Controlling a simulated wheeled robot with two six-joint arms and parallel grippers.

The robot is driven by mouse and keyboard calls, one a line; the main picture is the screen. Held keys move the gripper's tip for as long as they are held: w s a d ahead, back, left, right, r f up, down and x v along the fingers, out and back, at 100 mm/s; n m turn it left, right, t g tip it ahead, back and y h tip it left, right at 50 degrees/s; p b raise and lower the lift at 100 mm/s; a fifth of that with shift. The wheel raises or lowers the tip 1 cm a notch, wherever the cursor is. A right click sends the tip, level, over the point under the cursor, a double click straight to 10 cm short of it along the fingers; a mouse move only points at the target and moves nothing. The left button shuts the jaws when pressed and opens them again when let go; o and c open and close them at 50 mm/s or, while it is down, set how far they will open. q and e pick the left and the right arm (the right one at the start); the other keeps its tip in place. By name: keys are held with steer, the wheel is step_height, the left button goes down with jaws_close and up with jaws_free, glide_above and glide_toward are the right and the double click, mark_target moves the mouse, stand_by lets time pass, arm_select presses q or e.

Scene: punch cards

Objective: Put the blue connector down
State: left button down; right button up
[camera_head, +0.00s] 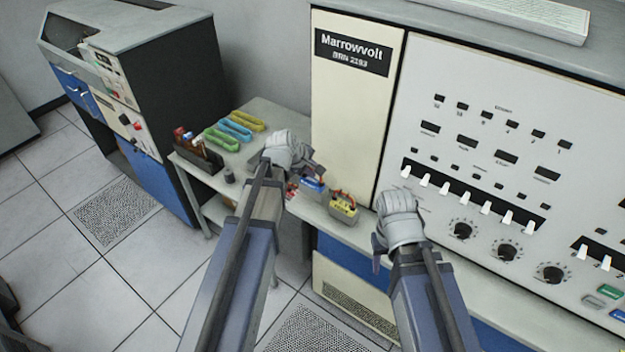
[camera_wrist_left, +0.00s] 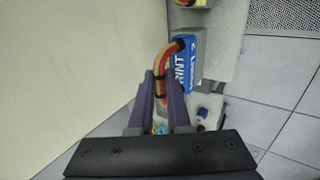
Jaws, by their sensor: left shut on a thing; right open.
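The blue connector (camera_head: 313,185) is a small block with a red-orange cable. In the left wrist view the blue connector (camera_wrist_left: 186,66) carries white lettering reading PRINT, and its cable (camera_wrist_left: 164,62) curves down between my fingers. My left gripper (camera_head: 312,172) is shut on it, and the fingers also show in the left wrist view (camera_wrist_left: 162,92). It is over the narrow ledge (camera_head: 368,226) of the machine. I cannot tell whether the connector touches the ledge. My right gripper (camera_head: 377,257) is open and empty in front of the panel.
A yellow connector (camera_head: 343,207) with red cables sits on the ledge to the right. A side table (camera_head: 258,117) on the left holds green, blue and yellow looped items (camera_head: 236,128) and a dark box (camera_head: 198,155). The Marrowvolt panel (camera_head: 480,150) with switches and knobs stands behind the ledge.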

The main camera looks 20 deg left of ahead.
mark_target(312, 180)
arm_select(q)
steer(key=shift+f+b, duration=1.2)
steer(key=shift+f, duration=0.35)
steer(key=shift+f, duration=0.25)
steer(key=c, duration=0.9)
jaws_free()
steer(key=shift+r, duration=0.1)
steer(key=shift+s+r+p, duration=0.2)
steer(key=shift+r+p, duration=0.1)
steer(key=shift+r, duration=0.15)
steer(key=p+v, duration=1)
steer(key=v, duration=0.2)
steer(key=s+d+f+m+g+y, duration=0.1)
steer(key=s+d+m+g, duration=0.1)
steer(key=s+d+m, duration=0.3)
steer(key=s+d+f+m+g+y, duration=0.1)
steer(key=s+d+m+g, duration=0.1)
steer(key=s+d+m, duration=0.3)
steer(key=s+d+f+m+g+y, duration=0.1)
steer(key=s+d+f+m+g, duration=0.1)
steer(key=s+d+m, duration=0.3)
steer(key=shift+s+d+f+m+g+y+b, duration=0.1)
steer(key=shift+s+d+m+g+y+b, duration=0.1)
steer(key=shift+s+m, duration=0.45)
steer(key=shift+s+d+m+g+y+b, duration=0.1)
steer(key=shift+s+d+m+g, duration=0.1)
steer(key=shift+s+m, duration=0.45)
